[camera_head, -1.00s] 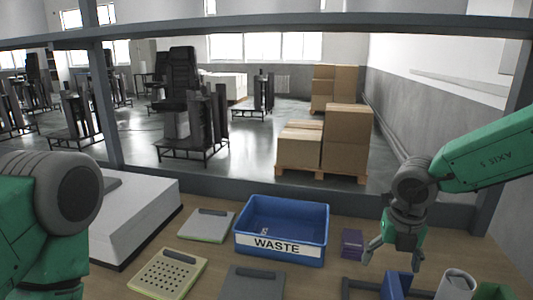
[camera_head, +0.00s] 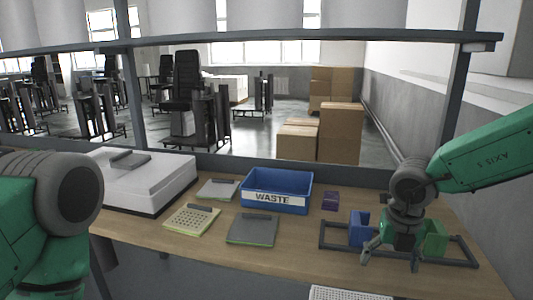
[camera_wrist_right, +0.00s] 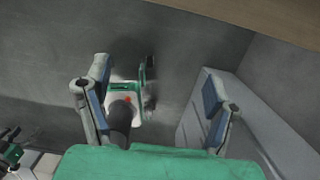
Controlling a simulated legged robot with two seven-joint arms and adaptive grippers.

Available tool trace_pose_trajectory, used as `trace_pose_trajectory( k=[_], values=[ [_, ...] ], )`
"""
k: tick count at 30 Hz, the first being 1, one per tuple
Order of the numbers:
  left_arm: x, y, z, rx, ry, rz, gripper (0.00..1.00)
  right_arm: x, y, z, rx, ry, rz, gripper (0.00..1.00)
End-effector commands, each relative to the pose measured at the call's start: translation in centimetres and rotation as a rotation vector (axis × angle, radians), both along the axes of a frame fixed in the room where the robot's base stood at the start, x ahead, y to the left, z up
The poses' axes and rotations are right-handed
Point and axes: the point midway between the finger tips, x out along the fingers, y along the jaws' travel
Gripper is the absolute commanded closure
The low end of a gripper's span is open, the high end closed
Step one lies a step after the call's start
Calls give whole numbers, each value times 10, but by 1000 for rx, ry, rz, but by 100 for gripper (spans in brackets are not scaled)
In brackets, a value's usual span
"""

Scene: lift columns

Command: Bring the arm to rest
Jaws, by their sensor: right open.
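My right gripper (camera_head: 390,258) hangs from the green right arm (camera_head: 485,155) at the right of the head view, in front of the dark frame holding the bins. It points downward with its fingers spread. In the right wrist view its two fingers (camera_wrist_right: 158,105) stand wide apart with nothing between them. Beyond them show a grey surface and part of a green and white body. My left arm (camera_head: 50,200) fills the left edge of the head view; its gripper is out of the picture.
A wooden table (camera_head: 300,245) holds a blue WASTE bin (camera_head: 275,198), a white box (camera_head: 140,190), several flat pads (camera_head: 252,231) and a small purple box (camera_head: 331,201). A dark frame (camera_head: 450,262) holds a blue bin (camera_head: 358,230) and a green bin (camera_head: 436,238). A shelf bar (camera_head: 300,37) crosses above.

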Motion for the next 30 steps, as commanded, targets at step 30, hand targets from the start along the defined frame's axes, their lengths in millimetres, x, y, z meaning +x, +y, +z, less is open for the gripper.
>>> trace_pose_trajectory(
  k=[30],
  values=[
    [0,0,-38,0,0,0,29,-157,-45,-238,-623,257,2143,23]
  ],
)
